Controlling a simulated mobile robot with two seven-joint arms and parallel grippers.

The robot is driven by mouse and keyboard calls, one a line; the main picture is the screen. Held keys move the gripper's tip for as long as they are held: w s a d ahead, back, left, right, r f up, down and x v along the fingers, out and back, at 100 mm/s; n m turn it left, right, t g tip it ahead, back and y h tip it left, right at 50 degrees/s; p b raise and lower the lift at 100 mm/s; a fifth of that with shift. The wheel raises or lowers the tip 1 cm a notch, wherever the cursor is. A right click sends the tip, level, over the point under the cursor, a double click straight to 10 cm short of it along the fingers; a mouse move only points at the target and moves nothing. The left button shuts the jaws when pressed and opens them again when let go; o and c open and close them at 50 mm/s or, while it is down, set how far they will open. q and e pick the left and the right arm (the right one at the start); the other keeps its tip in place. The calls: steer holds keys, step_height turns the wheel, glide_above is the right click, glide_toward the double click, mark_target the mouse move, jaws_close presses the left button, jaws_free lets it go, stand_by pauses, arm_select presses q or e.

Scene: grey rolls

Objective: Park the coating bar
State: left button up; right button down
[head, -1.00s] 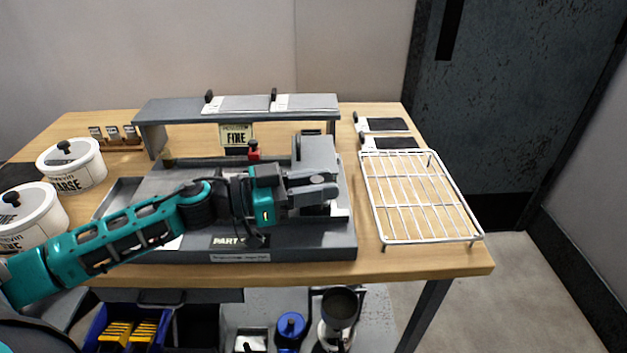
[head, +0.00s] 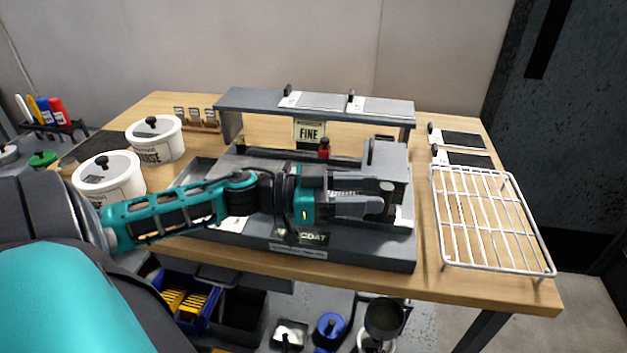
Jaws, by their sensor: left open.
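My left gripper (head: 376,197) is open above the right part of the grey coating machine (head: 340,258). Its two grey fingers point right and reach the grey carriage block (head: 388,160) at the machine's right end. I cannot tell whether the fingers touch it. The coating bar cannot be made out clearly; the fingers and wrist cover that part of the machine. A red-topped knob (head: 323,148) stands at the machine's back edge, below a "FINE" sign (head: 309,130). My right gripper is not in view.
A grey raised shelf (head: 250,101) spans the machine's back. A white wire rack (head: 490,217) stands at the right. Two lidded white tubs (head: 110,178) stand at the left. Small labelled jars (head: 195,116) stand behind. A blue bin (head: 190,300) is below the table.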

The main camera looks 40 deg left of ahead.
arm_select(q)
steer(key=p+v, duration=0.1)
steer(key=v, duration=0.7)
steer(key=shift+s+a, duration=0.2)
steer(key=shift+s, duration=0.1)
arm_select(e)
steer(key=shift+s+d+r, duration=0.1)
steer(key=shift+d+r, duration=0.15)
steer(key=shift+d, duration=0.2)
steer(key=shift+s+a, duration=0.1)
